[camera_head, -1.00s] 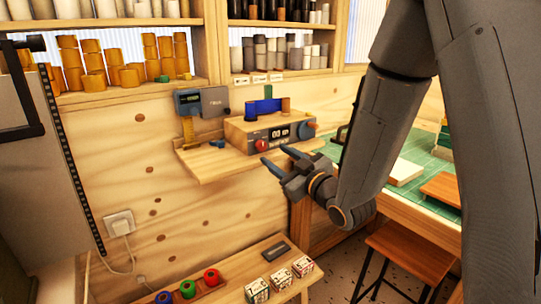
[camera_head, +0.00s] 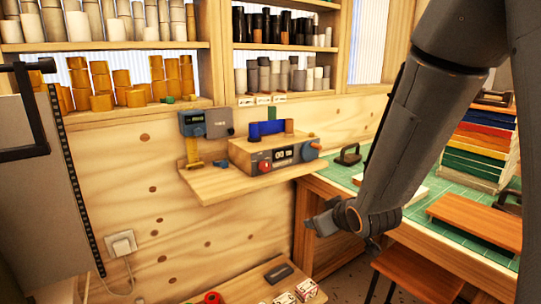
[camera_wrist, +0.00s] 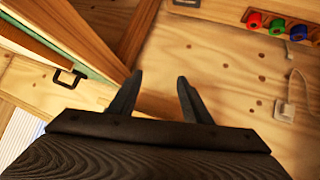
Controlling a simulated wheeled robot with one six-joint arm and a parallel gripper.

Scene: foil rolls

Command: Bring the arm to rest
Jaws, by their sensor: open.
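My gripper (camera_wrist: 157,98) is open and empty in the wrist view, with its two fingers apart and only wooden wall and bench behind them. In the head view my gripper (camera_head: 316,226) hangs low at the end of my arm, right of centre, below the wall shelf and in front of the workbench's left end. Its fingers are partly hidden there by the wrist's angle.
A wall shelf (camera_head: 213,188) holds a grey device with dials (camera_head: 285,153). The green-topped workbench (camera_head: 413,217) stands at right with an orange-brown board (camera_head: 478,220). A stool (camera_head: 418,277) is below it. A low bench (camera_head: 240,290) with small boxes stands at the bottom.

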